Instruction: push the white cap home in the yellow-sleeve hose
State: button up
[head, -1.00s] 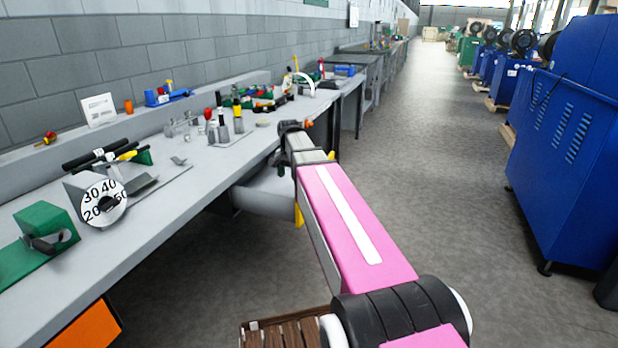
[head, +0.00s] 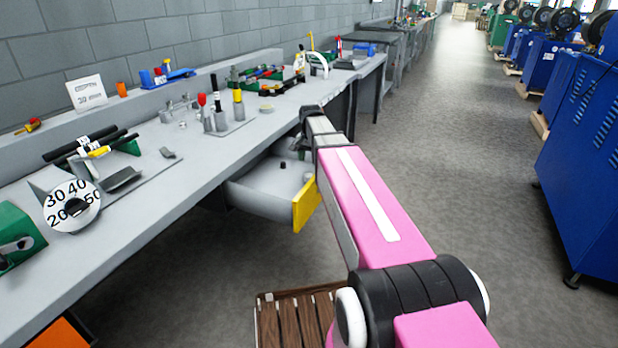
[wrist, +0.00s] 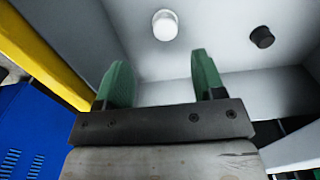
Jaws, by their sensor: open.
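My gripper (wrist: 160,62) has two green fingers, spread apart with nothing between them. In the wrist view it is over an open grey drawer (head: 262,203). The white cap (wrist: 165,25) is in the drawer, beyond the fingers and not touched. A black cap (wrist: 262,38) lies to its right, also seen in the head view (head: 283,165). In the head view the gripper itself is hidden at the end of my arm. On the bench, a yellow-sleeved upright piece (head: 238,97) stands beside a red one (head: 202,100); I cannot tell whether it is the hose.
The drawer's yellow front (head: 306,205) is at its right and at the left edge of the wrist view. The grey bench (head: 180,190) carries a dial (head: 58,220) with black rods. Blue machines (head: 590,190) stand across the aisle; the floor between is clear.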

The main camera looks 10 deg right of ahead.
aim_at(308, 174)
jog(key=shift+w+a+f, duration=0.1)
jog(key=shift+a+f, duration=0.05)
jog(key=shift+f, duration=1.7)
jog(key=shift+w+a+f, duration=0.1)
jog(key=shift+a+f, duration=0.05)
jog(key=shift+f, duration=1.7)
jog(key=c, duration=1)
